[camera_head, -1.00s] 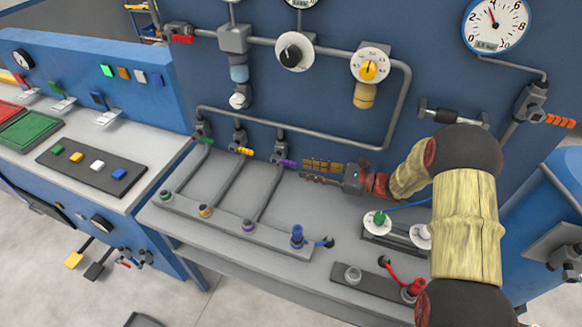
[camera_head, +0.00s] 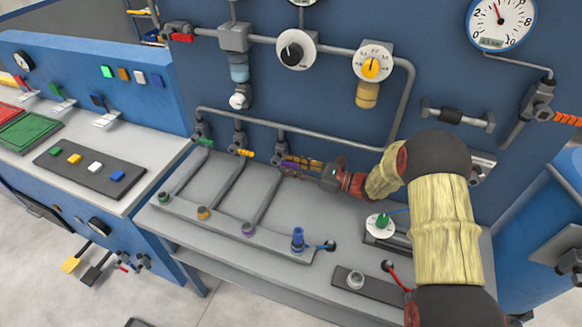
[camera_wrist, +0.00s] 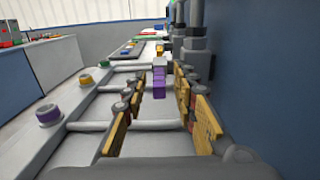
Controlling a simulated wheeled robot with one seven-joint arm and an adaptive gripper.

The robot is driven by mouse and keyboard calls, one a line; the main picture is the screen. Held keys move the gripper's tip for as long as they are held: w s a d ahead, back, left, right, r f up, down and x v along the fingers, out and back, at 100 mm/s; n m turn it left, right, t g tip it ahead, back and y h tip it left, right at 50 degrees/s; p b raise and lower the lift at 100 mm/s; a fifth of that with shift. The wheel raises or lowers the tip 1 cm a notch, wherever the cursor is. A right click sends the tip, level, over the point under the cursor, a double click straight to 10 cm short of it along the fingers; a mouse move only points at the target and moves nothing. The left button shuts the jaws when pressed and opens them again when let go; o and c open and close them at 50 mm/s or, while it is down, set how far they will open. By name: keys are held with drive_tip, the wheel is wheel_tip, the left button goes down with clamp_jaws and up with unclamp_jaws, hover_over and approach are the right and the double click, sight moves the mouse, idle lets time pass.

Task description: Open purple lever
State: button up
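The purple lever (camera_head: 291,158) sits on the third valve from the left, low on the blue panel, and sticks out to the right. In the wrist view the purple lever (camera_wrist: 159,84) lies ahead between my gripper's two fingers, with a gap visible on each side. My gripper (camera_head: 300,166) is at the lever's end in the head view and partly covers it. The gripper also shows in the wrist view (camera_wrist: 158,105), with its yellow-padded fingers apart and nothing clasped. Whether a finger touches the lever is hard to tell.
The yellow lever (camera_head: 246,153) and green lever (camera_head: 204,142) are on valves to the left. Grey pipes run down to a rail with a purple-ringed port (camera_head: 248,229). The blue panel (camera_wrist: 265,90) stands close on the right in the wrist view.

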drive_tip(key=shift+c, duration=0.4)
clamp_jaws()
idle(0.4)
